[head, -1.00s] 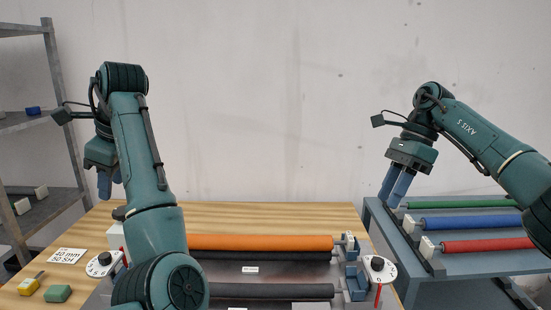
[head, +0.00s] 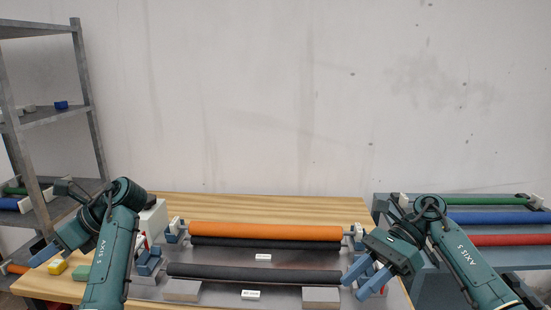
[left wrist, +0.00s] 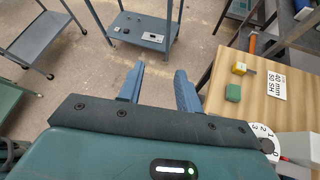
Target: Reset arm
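My left gripper (head: 44,257) hangs over the left end of the wooden table in the head view, fingers pointing down and left. In the left wrist view its two blue fingers (left wrist: 160,80) are spread with nothing between them, above the floor beside the table. My right gripper (head: 361,282) is at the right end of the plate processor in the head view. Its two fingers are apart, angled down and left, with no object visible between them. Whether it touches the machine cannot be told.
The processor carries an orange roller (head: 265,230) and black rollers (head: 255,273). A rack with green, blue and red rollers (head: 495,240) stands right. A metal shelf (head: 62,117) stands left. A yellow block (left wrist: 239,69) and green block (left wrist: 233,92) lie on the table (left wrist: 222,70).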

